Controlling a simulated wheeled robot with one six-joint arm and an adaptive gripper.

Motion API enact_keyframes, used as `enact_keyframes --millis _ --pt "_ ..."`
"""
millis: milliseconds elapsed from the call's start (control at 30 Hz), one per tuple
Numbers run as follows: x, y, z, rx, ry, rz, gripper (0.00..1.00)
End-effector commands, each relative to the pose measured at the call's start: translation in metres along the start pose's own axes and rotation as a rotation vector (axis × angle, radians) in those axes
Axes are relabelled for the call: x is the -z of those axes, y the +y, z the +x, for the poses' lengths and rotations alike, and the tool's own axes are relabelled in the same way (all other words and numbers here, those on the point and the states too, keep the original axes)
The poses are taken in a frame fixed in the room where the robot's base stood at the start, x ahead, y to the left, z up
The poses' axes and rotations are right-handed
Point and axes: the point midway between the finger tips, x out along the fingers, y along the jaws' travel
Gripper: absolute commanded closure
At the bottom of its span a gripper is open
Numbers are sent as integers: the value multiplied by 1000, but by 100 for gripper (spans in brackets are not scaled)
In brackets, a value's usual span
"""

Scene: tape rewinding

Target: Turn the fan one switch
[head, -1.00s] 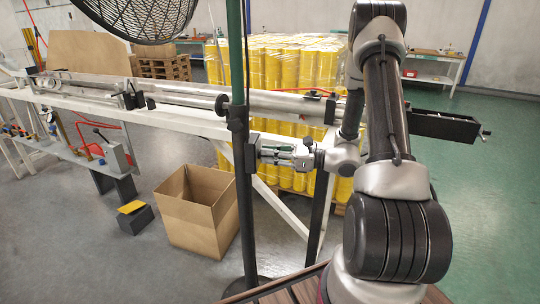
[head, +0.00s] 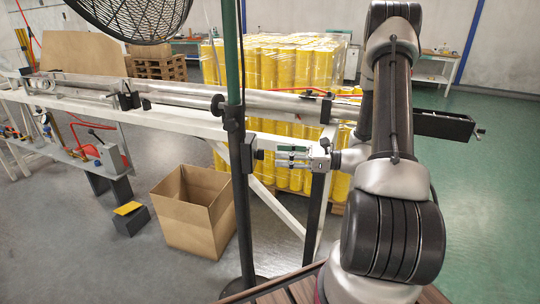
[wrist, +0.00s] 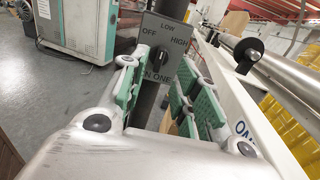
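The fan (head: 130,14) is at the top left of the head view, on a dark and green pole (head: 238,190). Its switch box (head: 249,152) is mounted on the pole. In the wrist view the grey switch plate (wrist: 150,33) reads OFF, LOW and HIGH, with a black knob (wrist: 163,57) in the middle; the lettering below is partly hidden by a finger. My gripper (head: 279,158) points left at the box. In the wrist view my gripper (wrist: 160,88) has its green-padded fingers spread, with the knob beyond and between them. Nothing is held.
A long white bench with metal tubes (head: 180,120) runs behind the pole. An open cardboard box (head: 195,212) stands on the floor to the left. Yellow wrapped rolls (head: 290,70) are stacked behind. The floor at right (head: 490,200) is clear.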

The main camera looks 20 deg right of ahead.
Motion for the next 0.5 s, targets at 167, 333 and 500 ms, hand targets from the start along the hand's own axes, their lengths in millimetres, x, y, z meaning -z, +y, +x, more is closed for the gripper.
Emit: enact_keyframes --millis 167,333,500 --pt "0 0 -37 2 -1 0 69" --pt "0 0 -56 1 0 -1 69" --pt "0 0 -60 -1 0 -1 69"
